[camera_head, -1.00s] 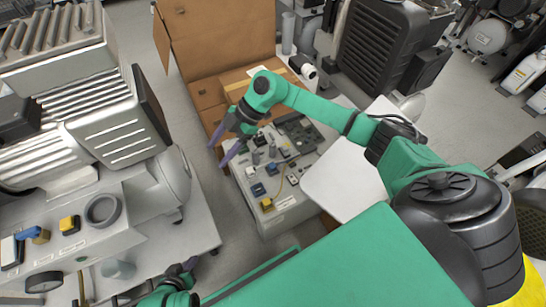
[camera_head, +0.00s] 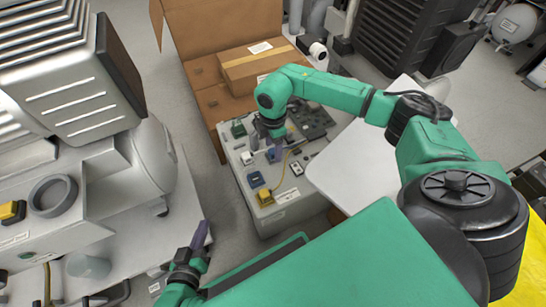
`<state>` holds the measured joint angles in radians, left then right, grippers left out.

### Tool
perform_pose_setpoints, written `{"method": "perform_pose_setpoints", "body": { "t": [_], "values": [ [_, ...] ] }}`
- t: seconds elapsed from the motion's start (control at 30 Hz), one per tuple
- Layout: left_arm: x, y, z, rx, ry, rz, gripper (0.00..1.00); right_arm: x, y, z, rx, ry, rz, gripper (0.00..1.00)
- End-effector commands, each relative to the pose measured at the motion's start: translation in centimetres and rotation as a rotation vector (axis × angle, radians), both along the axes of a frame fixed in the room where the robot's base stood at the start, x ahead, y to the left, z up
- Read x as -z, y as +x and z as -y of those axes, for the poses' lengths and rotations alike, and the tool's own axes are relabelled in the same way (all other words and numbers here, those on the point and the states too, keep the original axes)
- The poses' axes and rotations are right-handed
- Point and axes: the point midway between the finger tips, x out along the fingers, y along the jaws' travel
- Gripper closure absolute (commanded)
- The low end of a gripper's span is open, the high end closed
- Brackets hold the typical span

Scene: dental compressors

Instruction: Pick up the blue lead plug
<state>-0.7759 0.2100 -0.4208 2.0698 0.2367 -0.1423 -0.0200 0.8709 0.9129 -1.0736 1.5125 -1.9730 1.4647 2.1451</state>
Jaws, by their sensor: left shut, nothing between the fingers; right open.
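Two small blue parts sit on the grey work surface: a blue block (camera_head: 255,180) near the front left, and another blue piece (camera_head: 271,156) close to my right gripper's fingertips. I cannot tell for certain which is the blue lead plug. My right gripper (camera_head: 267,147) is open and points down over the surface, its purple fingers near the second blue piece. Whether they touch it cannot be told. My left gripper (camera_head: 202,234) is shut and empty, low in the view, to the left of the work surface.
A yellow block (camera_head: 264,197) with a yellow cable sits in front of the blue block. Green and dark parts lie around my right gripper. Cardboard boxes (camera_head: 255,70) stand behind. A white panel (camera_head: 345,165) is at right, and a silver compressor (camera_head: 150,160) is at left.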

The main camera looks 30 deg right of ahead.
Motion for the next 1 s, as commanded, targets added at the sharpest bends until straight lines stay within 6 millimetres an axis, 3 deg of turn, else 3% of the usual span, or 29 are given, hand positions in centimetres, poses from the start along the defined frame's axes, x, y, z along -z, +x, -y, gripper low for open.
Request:
{"method": "perform_pose_setpoints", "body": {
  "t": [0.07, 0.27, 0.43, 0.47, 0.77, 1.0],
  "values": [
    [1.0, 0.0, 0.0, -0.005, -0.006, 0.007, 1.0, 1.6, 0.0, 0.0, 0.0, -0.001, -0.002, 0.32],
    [0.7, 0.0, 0.0, -0.006, -0.007, 0.01, 1.0, 1.5, 0.0, 0.0, -0.001, 0.0, 0.0, 0.32],
    [0.7, 0.1, 0.0, -0.005, -0.007, 0.009, 1.0, 1.5, 0.0, 0.0, -0.001, 0.001, 0.0, 0.94],
    [0.7, 0.1, 0.0, -0.005, -0.007, 0.009, 1.0, 1.5, 0.0, 0.0, -0.001, 0.001, 0.0, 1.0],
    [0.6, 0.1, 0.0, -0.005, -0.007, 0.009, 1.0, 1.4, 0.0, 0.0, -0.001, 0.001, 0.0, 1.0],
    [-0.7, 0.0, 0.1, 0.001, 0.001, -0.001, 1.0, -1.6, 0.1, 0.0, -0.001, 0.002, 0.002, 1.0]
  ]
}}
